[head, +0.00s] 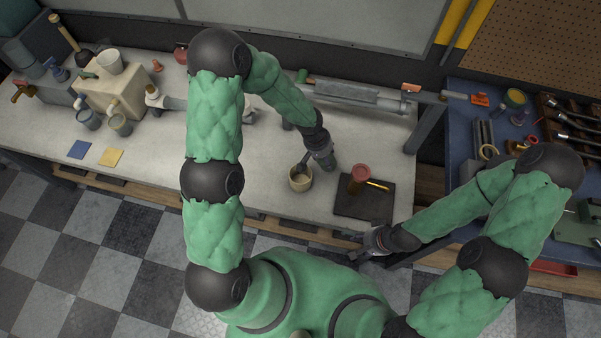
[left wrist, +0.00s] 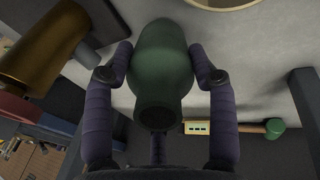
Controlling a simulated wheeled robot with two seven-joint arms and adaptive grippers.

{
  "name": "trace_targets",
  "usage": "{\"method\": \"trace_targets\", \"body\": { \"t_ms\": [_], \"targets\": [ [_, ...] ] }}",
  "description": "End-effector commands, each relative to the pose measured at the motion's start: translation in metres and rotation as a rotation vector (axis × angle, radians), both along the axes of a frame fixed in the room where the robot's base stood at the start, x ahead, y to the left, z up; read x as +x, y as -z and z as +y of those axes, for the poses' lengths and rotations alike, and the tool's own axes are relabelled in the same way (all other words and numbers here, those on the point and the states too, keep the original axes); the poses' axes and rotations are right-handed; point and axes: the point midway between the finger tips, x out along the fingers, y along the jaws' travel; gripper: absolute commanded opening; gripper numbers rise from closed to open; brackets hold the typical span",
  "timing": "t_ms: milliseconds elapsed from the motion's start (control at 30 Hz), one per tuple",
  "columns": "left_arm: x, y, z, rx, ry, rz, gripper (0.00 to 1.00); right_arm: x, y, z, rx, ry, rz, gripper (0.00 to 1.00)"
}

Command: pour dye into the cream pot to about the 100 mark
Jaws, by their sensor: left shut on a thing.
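The cream pot (head: 300,183) stands on the pale bench near its front edge; its rim shows at the top of the left wrist view (left wrist: 222,3). My left gripper (head: 309,160) is just behind and above the pot. In the left wrist view its two fingers (left wrist: 160,75) are closed around a dark green rounded vessel (left wrist: 160,50). In the head view a small dark part shows at the pot's mouth. I cannot see any dye stream, the 100 mark or the level inside. My right gripper (head: 372,245) is by the bench's front edge; its fingers are too small to judge.
A brown jar with a red top (head: 360,175) stands on a black mat (head: 362,207) right of the pot, beside a thin orange stick (head: 378,185). A grey pipe (head: 345,95) runs behind.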

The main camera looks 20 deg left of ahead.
Motion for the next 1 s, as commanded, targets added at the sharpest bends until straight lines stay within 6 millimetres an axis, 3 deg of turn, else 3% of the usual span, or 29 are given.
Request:
{"method": "trace_targets", "body": {
  "t_ms": [500,700,1000],
  "targets": [
    [-0.01,0.0,0.008,-0.11,-0.003,-0.134,0.17,0.0,0.0,0.0,0.0,0.0,0.0,0.4],
    [-0.02,-0.012,0.018,-0.206,-0.009,-0.249,0.17,0.0,0.0,0.0,0.0,0.0,0.0,0.4],
    [-0.019,-0.005,0.016,-0.324,-0.003,-0.392,0.17,0.0,0.0,0.0,0.0,0.0,0.0,0.4]
  ]
}}
